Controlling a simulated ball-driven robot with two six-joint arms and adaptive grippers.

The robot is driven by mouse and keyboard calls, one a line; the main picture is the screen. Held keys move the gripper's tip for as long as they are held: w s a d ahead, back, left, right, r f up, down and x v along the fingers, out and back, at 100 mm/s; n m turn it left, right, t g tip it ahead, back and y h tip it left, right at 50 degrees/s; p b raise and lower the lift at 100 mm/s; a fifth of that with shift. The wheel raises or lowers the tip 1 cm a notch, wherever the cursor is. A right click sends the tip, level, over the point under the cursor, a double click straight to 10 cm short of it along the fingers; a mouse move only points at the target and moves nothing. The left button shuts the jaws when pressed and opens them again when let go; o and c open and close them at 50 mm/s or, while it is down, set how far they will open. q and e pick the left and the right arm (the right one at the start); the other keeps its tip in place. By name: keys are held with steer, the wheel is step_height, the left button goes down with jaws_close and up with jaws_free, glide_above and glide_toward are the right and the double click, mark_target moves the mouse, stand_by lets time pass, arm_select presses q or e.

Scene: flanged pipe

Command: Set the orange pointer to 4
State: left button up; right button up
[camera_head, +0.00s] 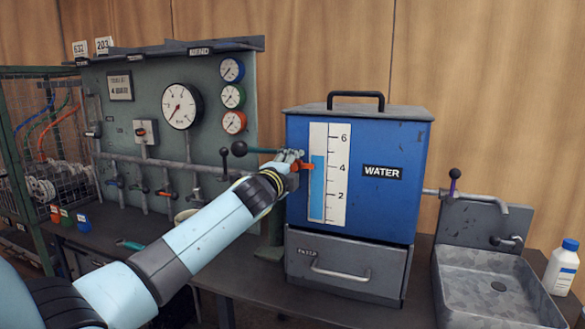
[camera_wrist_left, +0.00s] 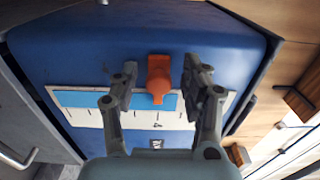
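The orange pointer (camera_head: 306,167) sits at the left edge of the white scale (camera_head: 337,190) on the blue water tank (camera_head: 385,145). It is about level with the number 4 in the head view. In the left wrist view the pointer (camera_wrist_left: 158,78) has its tip near the 4 mark. My left gripper (camera_wrist_left: 160,68) is open, with one finger on each side of the pointer and a visible gap on both sides. In the head view the left gripper (camera_head: 294,160) partly hides the pointer. My right gripper is not in view.
A gauge panel (camera_head: 160,130) with valves and pipes stands left of the tank. A drawer (camera_head: 340,268) is under the tank. A tap (camera_head: 470,198), a sink (camera_head: 490,290) and a white bottle (camera_head: 562,268) are at the right.

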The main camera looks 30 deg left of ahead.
arm_select(q)
steer(key=v, duration=1.2)
steer(key=s+f+n+g, duration=0.25)
steer(key=s+f, duration=0.35)
steer(key=f, duration=0.7)
steer(key=s+d+f+n+g+h, duration=0.1)
steer(key=s+f+g, duration=0.3)
steer(key=f, duration=0.8)
steer(key=s+f+n+g, duration=0.1)
steer(key=s+f+g, duration=0.1)
steer(key=s+f, duration=0.8)
steer(key=s+d+f+n+g, duration=0.2)
steer(key=s+f, duration=0.5)
steer(key=s, duration=0.4)
steer(key=s+d+f+n+g+h, duration=0.1)
steer(key=s+d+f+n+g, duration=0.1)
steer(key=s+f+n, duration=0.3)
steer(key=s+d+f+n+g+h, duration=0.1)
steer(key=s+d+f+n+g, duration=0.2)
steer(key=s+f, duration=0.8)
steer(key=s+g, duration=0.1)
steer(key=s, duration=0.6)
steer(key=shift+n, duration=0.35)
